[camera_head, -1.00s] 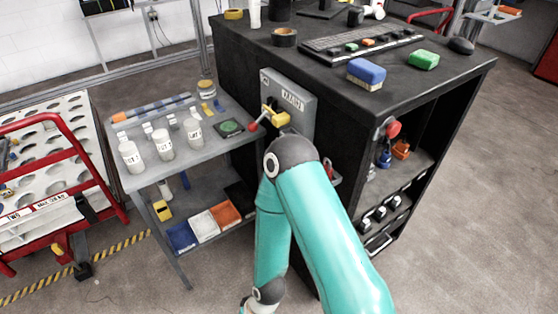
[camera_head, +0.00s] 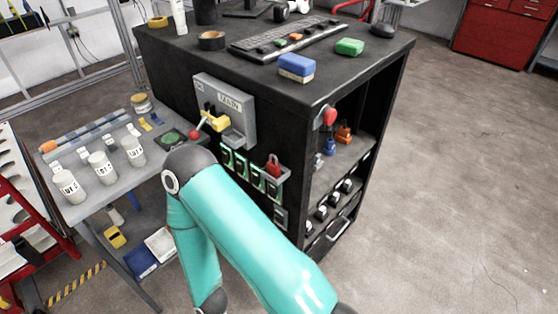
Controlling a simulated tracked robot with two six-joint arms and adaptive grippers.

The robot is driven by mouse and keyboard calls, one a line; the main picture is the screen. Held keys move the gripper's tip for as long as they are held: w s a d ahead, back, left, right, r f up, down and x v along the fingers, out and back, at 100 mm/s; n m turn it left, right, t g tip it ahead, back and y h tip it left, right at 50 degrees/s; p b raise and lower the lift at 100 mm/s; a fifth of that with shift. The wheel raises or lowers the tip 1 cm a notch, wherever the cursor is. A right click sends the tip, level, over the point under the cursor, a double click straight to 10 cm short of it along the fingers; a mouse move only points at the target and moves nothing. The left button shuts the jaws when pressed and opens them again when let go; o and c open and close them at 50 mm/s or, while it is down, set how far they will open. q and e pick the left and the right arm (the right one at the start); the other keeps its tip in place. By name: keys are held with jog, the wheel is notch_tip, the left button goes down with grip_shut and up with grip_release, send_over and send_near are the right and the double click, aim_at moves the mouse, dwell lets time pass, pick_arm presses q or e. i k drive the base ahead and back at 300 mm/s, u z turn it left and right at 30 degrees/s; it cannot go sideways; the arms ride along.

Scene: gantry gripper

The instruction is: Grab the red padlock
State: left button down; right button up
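A small red padlock (camera_head: 273,165) sits at the right end of a grey rack on the front of the black cabinet. Its body shows clearly, just above the rack's edge. An orange padlock (camera_head: 344,133) and a blue padlock (camera_head: 330,147) stand on a shelf in the cabinet's open side. One teal arm of mine rises in front of the cabinet and bends down on the left. Its elbow is left of the red padlock, and its gripper is out of the picture. My other arm and gripper do not show.
The black cabinet (camera_head: 290,90) has a grey lever box (camera_head: 237,118) with a red-knobbed lever above the rack. A red knob (camera_head: 329,116) sticks out near the cabinet corner. A side table (camera_head: 98,200) with bottles stands at left. The floor at right is clear.

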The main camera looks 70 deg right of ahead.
aim_at(273, 166)
jog(key=u, duration=0.05)
jog(key=k, duration=0.95)
jog(key=z, duration=0.55)
jog(key=i, duration=0.55)
jog(key=z, duration=0.3)
